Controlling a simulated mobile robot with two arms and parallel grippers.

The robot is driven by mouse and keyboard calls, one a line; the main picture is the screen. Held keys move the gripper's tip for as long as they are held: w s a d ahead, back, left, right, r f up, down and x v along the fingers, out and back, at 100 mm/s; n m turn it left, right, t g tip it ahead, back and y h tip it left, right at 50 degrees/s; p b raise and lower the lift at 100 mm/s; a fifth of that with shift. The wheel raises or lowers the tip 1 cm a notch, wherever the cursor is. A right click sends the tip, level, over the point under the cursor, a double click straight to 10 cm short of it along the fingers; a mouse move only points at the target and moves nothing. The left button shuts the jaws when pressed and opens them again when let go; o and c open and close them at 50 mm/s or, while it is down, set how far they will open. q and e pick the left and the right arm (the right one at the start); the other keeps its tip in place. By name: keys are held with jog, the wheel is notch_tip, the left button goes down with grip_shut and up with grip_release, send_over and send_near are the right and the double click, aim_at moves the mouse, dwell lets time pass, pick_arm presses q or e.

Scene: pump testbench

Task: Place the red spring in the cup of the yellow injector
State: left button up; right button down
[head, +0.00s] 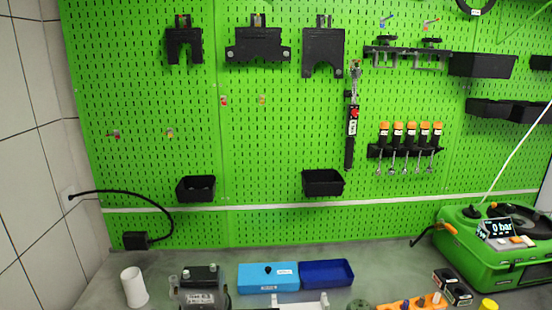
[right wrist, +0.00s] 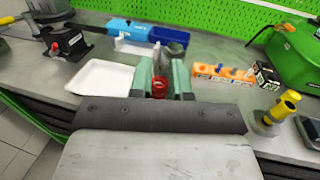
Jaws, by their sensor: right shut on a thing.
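My right gripper (right wrist: 161,78) is in the right wrist view, its two green fingers shut on the red spring (right wrist: 159,88). The spring shows as a small red coil between the fingers; part of it is hidden by them. The yellow injector (right wrist: 280,107) stands at the right of that view in a metal base, apart from the gripper. Its flared yellow upper end faces up, but I cannot see inside the cup. In the head view, only a yellow top (head: 488,304), probably the injector's, shows at the bottom edge. My left gripper is not in view.
A white tray (right wrist: 97,84) lies left of the gripper. An orange block with holes (right wrist: 222,72) and a small black box (right wrist: 266,75) stand between gripper and injector, farther back. Blue bins (head: 268,284) and a green tester (head: 470,255) are near the pegboard.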

jog(key=shift+a+m+h, duration=1.7)
jog(key=shift+a+h, duration=0.7)
jog(key=shift+a, duration=0.45)
notch_tip(320, 180, down, 6)
jog(key=b, duration=0.6)
jog(key=shift+s+f+t, duration=0.2)
jog(key=shift+s+t, duration=0.1)
jog(key=shift+t, duration=0.1)
